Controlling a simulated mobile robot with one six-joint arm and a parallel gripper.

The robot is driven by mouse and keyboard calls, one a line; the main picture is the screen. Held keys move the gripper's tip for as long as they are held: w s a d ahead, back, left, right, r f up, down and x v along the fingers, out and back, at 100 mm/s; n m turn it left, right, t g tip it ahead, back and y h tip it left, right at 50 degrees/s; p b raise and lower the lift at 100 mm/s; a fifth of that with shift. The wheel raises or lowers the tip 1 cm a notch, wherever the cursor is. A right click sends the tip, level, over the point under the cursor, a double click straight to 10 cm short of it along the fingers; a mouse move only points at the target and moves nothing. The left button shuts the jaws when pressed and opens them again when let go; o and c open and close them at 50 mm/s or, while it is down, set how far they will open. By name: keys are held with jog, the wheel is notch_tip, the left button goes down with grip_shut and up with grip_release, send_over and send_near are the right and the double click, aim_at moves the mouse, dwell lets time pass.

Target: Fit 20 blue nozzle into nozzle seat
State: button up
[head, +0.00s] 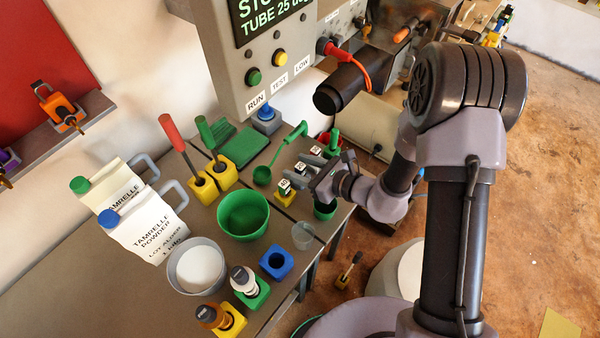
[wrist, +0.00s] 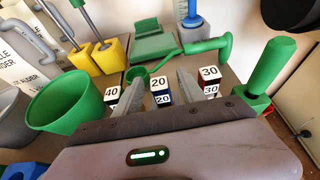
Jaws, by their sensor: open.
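The 20 nozzle (wrist: 161,88), a small block with white "20" labels and blue sides, stands on the bench between the 40 nozzle (wrist: 111,94) and the 30 nozzle (wrist: 209,80). It also shows in the head view (head: 300,168). My gripper (wrist: 160,79) is open, with one finger on each side of the 20 nozzle. I cannot tell whether the fingers touch it. In the head view my gripper (head: 301,172) reaches in from the right. I cannot identify the nozzle seat for certain; a black cylinder (head: 338,90) sticks out of the machine above.
A green bowl (head: 243,215) and a clear cup (head: 303,235) stand left of my gripper. A green scoop (head: 279,160) lies behind the nozzles. A green handle (wrist: 269,69) stands close on the right. The control box (head: 255,60) overhangs the bench's back.

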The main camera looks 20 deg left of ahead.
aim_at(301, 165)
grip_shut()
notch_tip(301, 165, up, 10)
jog(key=p, duration=0.4)
